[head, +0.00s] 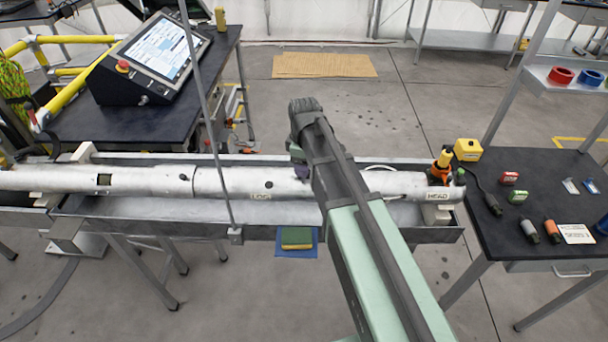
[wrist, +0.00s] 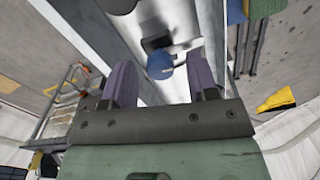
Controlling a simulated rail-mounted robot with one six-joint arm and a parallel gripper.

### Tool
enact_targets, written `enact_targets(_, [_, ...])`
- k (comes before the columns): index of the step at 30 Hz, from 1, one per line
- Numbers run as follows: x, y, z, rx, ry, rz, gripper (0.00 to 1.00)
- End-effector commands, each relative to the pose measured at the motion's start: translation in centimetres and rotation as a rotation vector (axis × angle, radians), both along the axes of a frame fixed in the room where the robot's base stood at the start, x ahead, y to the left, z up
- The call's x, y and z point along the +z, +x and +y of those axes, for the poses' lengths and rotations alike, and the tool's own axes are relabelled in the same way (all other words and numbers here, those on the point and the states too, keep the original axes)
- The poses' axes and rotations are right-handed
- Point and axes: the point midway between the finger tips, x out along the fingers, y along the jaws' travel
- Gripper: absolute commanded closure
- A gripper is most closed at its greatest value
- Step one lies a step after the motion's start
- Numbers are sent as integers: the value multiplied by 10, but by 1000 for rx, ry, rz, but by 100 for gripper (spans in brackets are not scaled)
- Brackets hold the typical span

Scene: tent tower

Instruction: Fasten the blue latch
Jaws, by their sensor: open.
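In the wrist view a round blue knob (wrist: 160,66), which looks like the blue latch, shows between my gripper's fingers. A dark block and a pale lever-like strip (wrist: 182,47) are beside it. My gripper (wrist: 158,76) is open, with one purple finger on each side of the knob in the picture; I cannot tell whether they touch it. In the head view my arm covers the latch, and my gripper (head: 298,160) is mostly hidden at the long silver cylinder (head: 230,180), which lies in a metal trough.
The metal trough (head: 160,228) runs across the picture. A console (head: 155,60) stands on a dark table at the left. A dark table (head: 545,190) at the right holds a yellow box (head: 468,150) and small coloured parts. A blue mat (head: 283,250) lies below the trough.

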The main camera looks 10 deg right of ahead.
Motion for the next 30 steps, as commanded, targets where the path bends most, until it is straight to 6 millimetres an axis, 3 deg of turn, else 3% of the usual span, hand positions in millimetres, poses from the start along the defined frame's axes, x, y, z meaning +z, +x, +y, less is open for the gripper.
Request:
enact_targets(7, [0, 0, 0, 0, 0, 0, 48])
enact_targets(15, [0, 0, 0, 0, 0, 0, 89])
enact_targets(17, [0, 0, 0, 0, 0, 0, 96])
enact_targets(30, [0, 0, 0, -93, 0, 0, 96])
